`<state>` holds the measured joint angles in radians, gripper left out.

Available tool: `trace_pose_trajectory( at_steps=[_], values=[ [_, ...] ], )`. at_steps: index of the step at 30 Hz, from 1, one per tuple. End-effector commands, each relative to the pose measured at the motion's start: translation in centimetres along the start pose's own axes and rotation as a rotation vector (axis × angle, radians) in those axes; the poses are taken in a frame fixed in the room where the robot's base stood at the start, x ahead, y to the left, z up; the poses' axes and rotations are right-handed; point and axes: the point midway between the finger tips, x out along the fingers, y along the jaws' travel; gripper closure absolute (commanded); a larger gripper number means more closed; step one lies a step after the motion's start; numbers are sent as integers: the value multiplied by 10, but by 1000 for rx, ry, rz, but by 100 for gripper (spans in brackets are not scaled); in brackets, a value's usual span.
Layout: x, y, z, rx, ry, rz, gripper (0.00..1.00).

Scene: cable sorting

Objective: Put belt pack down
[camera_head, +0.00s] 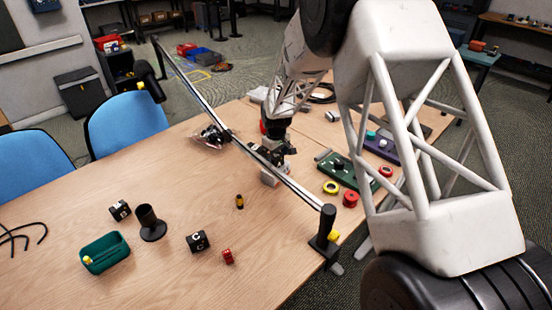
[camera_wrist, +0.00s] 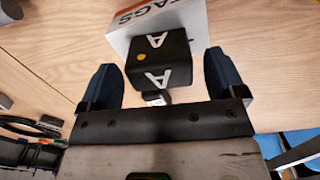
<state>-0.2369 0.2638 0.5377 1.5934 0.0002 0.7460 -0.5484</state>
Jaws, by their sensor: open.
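A black belt pack (camera_wrist: 158,62) marked with a white A and a yellow dot sits between my gripper's fingers in the wrist view. My gripper (camera_wrist: 160,66) is open, with a dark blue finger apart from the pack on each side. A white box (camera_wrist: 118,38) lettered "TAGS" lies directly behind or under the pack; I cannot tell whether they touch. In the head view, my gripper (camera_head: 272,150) is low over the table by the white box (camera_head: 268,178), and a rail partly hides it. Two similar black packs, B (camera_head: 120,210) and C (camera_head: 198,241), stand at the left.
A long metal rail (camera_head: 205,105) crosses above the table, ending at a black post (camera_head: 326,228). Red and yellow rings and a green board (camera_head: 352,172) lie right.

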Motion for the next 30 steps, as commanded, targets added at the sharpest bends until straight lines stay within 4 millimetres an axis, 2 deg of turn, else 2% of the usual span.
trace_pose_trajectory(
  at_steps=[18,24,30],
  values=[
    [-90,0,0,0,0,0,11],
    [-105,0,0,0,0,0,11],
    [-108,0,0,0,-1,-1,11]
  ],
)
